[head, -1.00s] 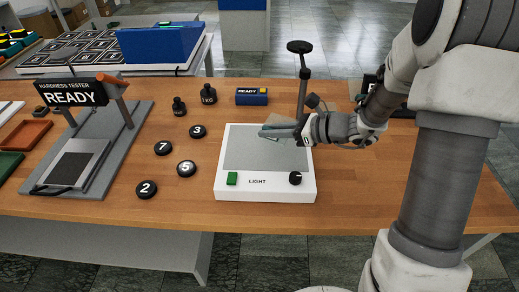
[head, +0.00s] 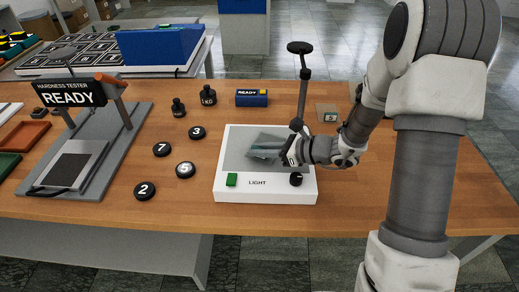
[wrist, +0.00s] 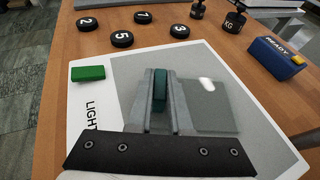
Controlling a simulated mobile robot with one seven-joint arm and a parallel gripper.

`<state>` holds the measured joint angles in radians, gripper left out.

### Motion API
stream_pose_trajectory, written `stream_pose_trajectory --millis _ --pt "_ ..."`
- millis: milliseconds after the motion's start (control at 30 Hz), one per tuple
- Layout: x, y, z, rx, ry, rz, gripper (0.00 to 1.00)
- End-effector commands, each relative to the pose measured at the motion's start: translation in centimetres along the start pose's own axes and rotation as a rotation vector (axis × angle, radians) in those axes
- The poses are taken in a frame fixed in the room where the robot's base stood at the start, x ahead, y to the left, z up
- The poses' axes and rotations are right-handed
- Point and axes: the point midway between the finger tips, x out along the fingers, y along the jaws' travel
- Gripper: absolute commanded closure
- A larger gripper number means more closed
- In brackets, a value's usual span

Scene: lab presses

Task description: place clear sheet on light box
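The light box (head: 222,165) is a white case with a grey panel, a green button and a black knob. It also shows in the wrist view (wrist: 92,120). My gripper (head: 272,152) is over the panel, coming from the right. In the wrist view its fingers (wrist: 160,92) are closed on a teal grip bar. A thin grey see-through clear sheet (wrist: 215,112) extends to the right of the fingers, with a bright glare spot. In the head view the sheet (head: 262,139) lies low over the panel, set askew. I cannot tell whether it touches the panel.
A black stand (head: 302,85) rises behind the light box. A small tan card (head: 327,112) lies behind right. Several numbered black discs (head: 185,170), two weights (head: 208,95) and a blue READY box (head: 252,98) are left and behind. The hardness tester (head: 75,160) stands at left.

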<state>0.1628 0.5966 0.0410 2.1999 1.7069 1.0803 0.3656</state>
Motion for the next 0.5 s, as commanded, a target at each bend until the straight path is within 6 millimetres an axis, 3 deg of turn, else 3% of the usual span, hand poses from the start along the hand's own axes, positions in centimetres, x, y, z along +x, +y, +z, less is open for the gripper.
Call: stream_pose_trajectory --millis 33,167,500 --pt "0.00 0.00 0.00 0.000 0.000 0.000 0.74" --pt "-0.01 0.00 0.00 0.000 0.001 0.000 0.53" --pt "-0.12 0.00 0.28 0.000 0.001 0.000 0.53"
